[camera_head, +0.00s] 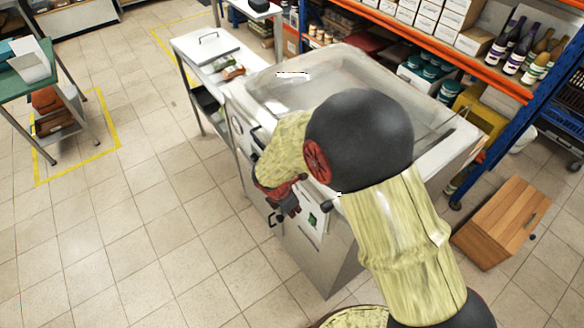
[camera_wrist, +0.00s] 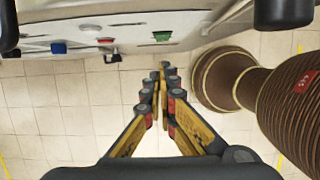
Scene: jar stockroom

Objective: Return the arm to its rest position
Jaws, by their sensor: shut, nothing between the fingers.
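My gripper (camera_head: 290,205) hangs in front of the control panel of a steel machine (camera_head: 310,270) in the head view. My arm bends over the machine's front corner, and its dark round joint hides part of the machine's top. In the wrist view my gripper (camera_wrist: 163,75) is shut and empty, with its fingertips together. The machine's panel (camera_wrist: 120,36) with blue, red and green controls lies just beyond the fingertips. Whether the gripper touches the panel cannot be told.
A steel side table (camera_head: 205,48) adjoins the machine at the left. Shelves with an orange beam (camera_head: 450,55) and bottles stand behind. A wooden cabinet (camera_head: 502,222) stands at the right. A green-topped table (camera_head: 25,75) is at the far left. The tiled floor (camera_head: 140,220) at left is clear.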

